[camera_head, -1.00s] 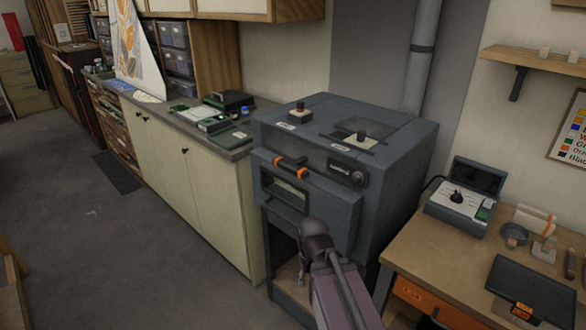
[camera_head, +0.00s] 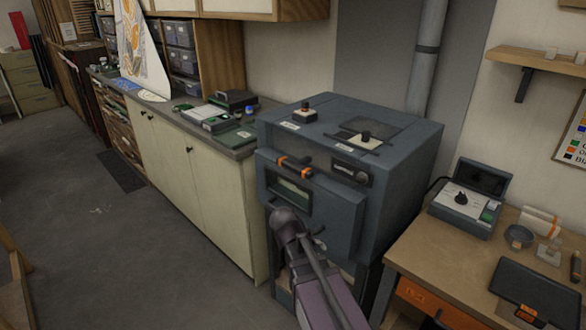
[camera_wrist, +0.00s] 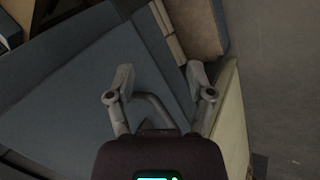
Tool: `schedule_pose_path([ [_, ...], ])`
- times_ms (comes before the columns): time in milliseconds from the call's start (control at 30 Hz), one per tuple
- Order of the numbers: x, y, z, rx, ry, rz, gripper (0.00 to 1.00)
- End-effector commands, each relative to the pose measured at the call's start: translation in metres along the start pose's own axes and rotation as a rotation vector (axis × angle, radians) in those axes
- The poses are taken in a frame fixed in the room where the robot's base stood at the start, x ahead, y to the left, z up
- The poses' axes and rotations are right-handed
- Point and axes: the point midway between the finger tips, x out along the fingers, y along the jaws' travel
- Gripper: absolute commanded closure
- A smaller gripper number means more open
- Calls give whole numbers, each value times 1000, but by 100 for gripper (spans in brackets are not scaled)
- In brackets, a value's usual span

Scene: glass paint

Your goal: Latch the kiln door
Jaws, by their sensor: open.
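The kiln (camera_head: 400,180) is a blue-grey box standing between the counter and the workbench. Its front door (camera_head: 338,215) has a small window (camera_head: 290,196) and a dark handle with orange bands (camera_head: 294,168). A black latch-like fitting (camera_head: 352,172) sits at the upper right of the front. My gripper is in front of the lower door in the head view, where my wrist and arm hide part of the door and the opening below. In the wrist view my gripper (camera_wrist: 160,82) has its fingers spread, with a blue-grey panel (camera_wrist: 70,90) beyond them. I cannot tell whether it touches the kiln.
A cream cabinet with a grey counter (camera_head: 245,148) stands close to the kiln's left. A wooden workbench (camera_head: 430,262) with a controller box (camera_head: 465,205) stands at its right. A flue pipe (camera_head: 425,60) rises behind.

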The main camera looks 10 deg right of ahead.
Motion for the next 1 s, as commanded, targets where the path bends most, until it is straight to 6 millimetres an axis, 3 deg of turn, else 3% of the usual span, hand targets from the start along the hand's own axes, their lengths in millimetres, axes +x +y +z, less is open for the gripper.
schedule_pose_path([
  [33,-6,1,-16,-23,21,63,31],
  [267,-44,11,-70,-118,122,373,31],
  [600,-133,-1,-144,-238,293,803,31],
  [800,-173,-13,-166,-275,359,958,31],
  [1000,-187,-17,-171,-286,381,1009,31],
])
